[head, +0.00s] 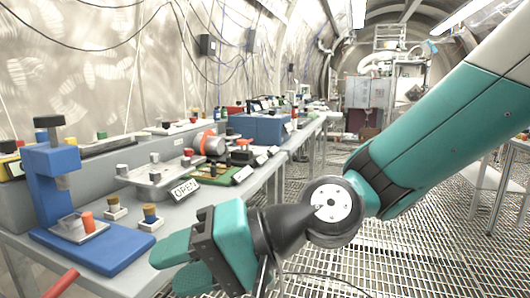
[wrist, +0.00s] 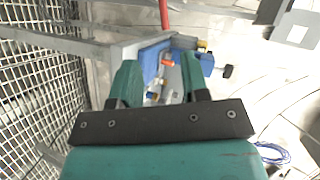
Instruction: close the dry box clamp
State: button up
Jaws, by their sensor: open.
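I cannot tell for sure which part is the dry box clamp. A blue frame (head: 55,185) stands upright on a blue base plate (head: 105,262) at the left end of the table, with a dark knob on top. My gripper (head: 178,264) is open and empty in front of the table, right of the base plate. In the wrist view, the blue base (wrist: 150,62) and orange cylinder (wrist: 167,62) show beyond and between my open fingers (wrist: 160,78).
A red bar (head: 62,282) juts out at the table's left front; it also shows in the wrist view (wrist: 164,14). Two small blocks with knobs (head: 150,218) stand right of the base. An OPEN sign (head: 184,189) and other fixtures follow along the table. Grated floor (head: 400,262) is clear at right.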

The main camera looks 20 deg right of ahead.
jog(key=s+d+r+n+g+h+p, duration=0.1)
jog(key=s+d+r+n+h+p, duration=0.2)
jog(key=r+p, duration=0.3)
jog(key=s+d+r+n+g+h+p, duration=0.1)
jog(key=d+r+p, duration=0.4)
jog(key=p, duration=0.5)
jog(key=shift+s+r+n+g+h+p, duration=0.4)
jog(key=shift+s+r+n+h, duration=0.45)
jog(key=shift+n+h, duration=0.45)
jog(key=shift+f, duration=0.15)
